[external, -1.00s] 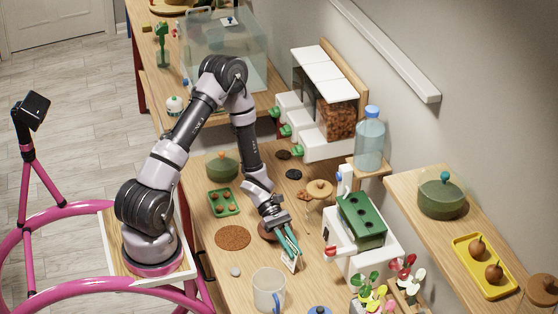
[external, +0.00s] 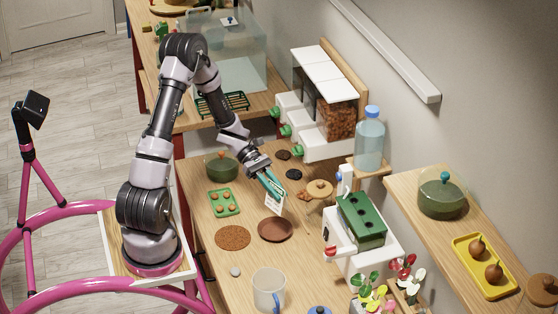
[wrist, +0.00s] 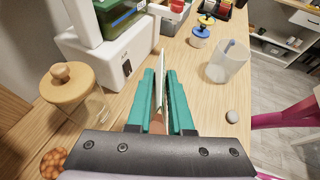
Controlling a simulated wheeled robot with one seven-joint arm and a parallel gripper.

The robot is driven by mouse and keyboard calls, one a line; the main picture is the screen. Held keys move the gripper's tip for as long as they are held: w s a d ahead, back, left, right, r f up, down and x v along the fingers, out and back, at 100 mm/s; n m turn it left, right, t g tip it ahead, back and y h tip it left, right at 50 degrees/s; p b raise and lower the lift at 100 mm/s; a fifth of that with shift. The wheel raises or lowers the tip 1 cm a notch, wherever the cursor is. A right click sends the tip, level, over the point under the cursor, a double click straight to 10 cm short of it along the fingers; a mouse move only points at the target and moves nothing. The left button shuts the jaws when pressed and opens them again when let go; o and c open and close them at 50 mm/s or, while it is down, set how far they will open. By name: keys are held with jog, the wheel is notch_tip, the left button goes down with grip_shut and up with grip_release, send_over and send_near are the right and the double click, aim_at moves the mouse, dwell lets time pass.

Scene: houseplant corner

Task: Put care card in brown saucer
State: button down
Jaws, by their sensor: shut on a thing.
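My gripper (external: 272,184) has teal fingers and is shut on the white care card (external: 275,203). The card hangs below the fingertips, above the far side of the brown saucer (external: 273,231), which lies empty on the wooden table. In the wrist view the card (wrist: 161,62) shows nearly edge-on between the teal fingers (wrist: 161,86). A small brown patch shows between the fingers there; most of the saucer is hidden.
A round brown mat (external: 233,238) lies left of the saucer and a green tray (external: 224,202) lies beyond it. A jar with a wooden lid (external: 320,188) and a white machine with a green top (external: 361,220) stand to the right. A clear mug (external: 268,288) stands in front.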

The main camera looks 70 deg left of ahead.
aim_at(275, 202)
jog(key=f, duration=0.2)
jog(key=a+f, duration=0.1)
jog(key=f, duration=0.2)
jog(key=shift+s+a+f, duration=0.15)
jog(key=shift+f, duration=2.3)
jog(key=shift+f, duration=0.55)
jog(key=c, duration=0.8)
grip_release()
